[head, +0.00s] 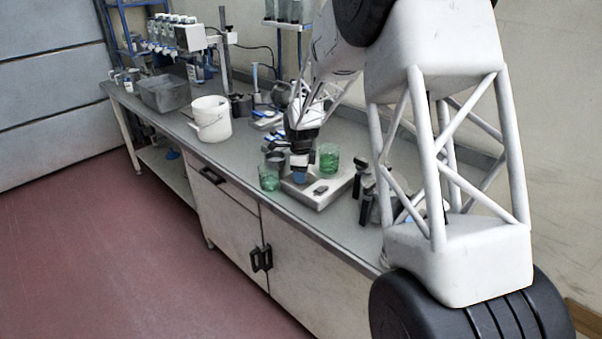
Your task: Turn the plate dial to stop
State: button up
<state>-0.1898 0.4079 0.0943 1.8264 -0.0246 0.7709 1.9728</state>
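A low, pale metal plate unit (322,202) sits on the bench in the middle of the head view. My gripper (299,176) points down just over the left part of the unit, between two glass beakers of green liquid. Bluish fingertips show at its end. Whether they are apart, closed or touching anything is too small to tell.
One green beaker (268,178) stands left of my gripper, another (329,158) right of it. Grey metal cups (277,160) stand close behind. Black clamp-like items (364,185) are to the right. A white bucket (211,119) and grey bin (161,94) are further left.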

jog(key=c, duration=0.7)
